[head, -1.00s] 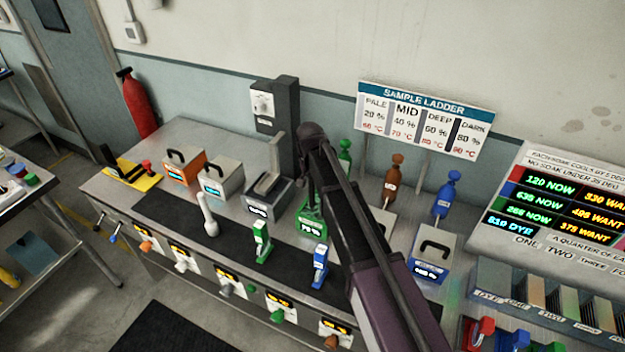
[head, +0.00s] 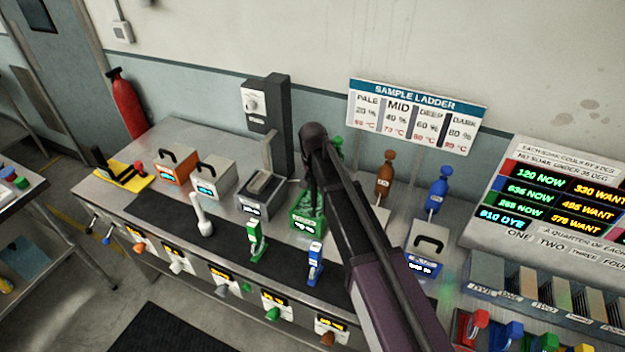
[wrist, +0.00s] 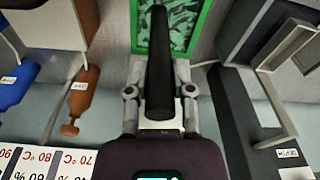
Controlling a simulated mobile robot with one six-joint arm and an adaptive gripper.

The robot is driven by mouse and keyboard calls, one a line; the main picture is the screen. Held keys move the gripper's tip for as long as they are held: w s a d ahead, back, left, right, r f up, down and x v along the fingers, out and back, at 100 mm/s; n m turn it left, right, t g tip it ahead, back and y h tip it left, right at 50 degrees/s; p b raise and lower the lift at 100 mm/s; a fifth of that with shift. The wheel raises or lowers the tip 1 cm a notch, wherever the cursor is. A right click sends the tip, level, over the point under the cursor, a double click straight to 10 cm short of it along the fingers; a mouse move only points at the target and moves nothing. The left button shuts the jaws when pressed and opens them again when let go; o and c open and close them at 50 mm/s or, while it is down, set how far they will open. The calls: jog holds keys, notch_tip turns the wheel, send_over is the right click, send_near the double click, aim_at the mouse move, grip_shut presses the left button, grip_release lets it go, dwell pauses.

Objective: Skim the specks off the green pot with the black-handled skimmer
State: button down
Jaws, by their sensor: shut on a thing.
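The green pot (head: 308,222) stands on the bench, in the row behind the dark strip, below my arm in the head view. Its green rim (wrist: 207,22) shows at the top of the wrist view around a mottled light and dark green inside; I cannot pick out single specks. My gripper (wrist: 160,97) is shut on the black handle of the skimmer (wrist: 160,55), with one finger on each side. The handle points toward the pot in the wrist view. The skimmer's head is hidden there, and my arm covers much of it in the head view.
A grey unit (head: 262,195) with a raised lid stands left of the pot. A dark column (head: 280,125), a brown bottle (head: 385,175) and a blue bottle (head: 438,190) stand behind. Green (head: 257,240) and blue (head: 315,262) stands are in front.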

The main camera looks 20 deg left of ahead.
jog(key=shift+w, duration=0.15)
jog(key=shift+w+d, duration=0.2)
jog(key=shift+w, duration=2.25)
jog(key=shift+a, duration=0.1)
jog(key=a, duration=0.3)
jog(key=shift+w, duration=0.1)
dwell(0.3)
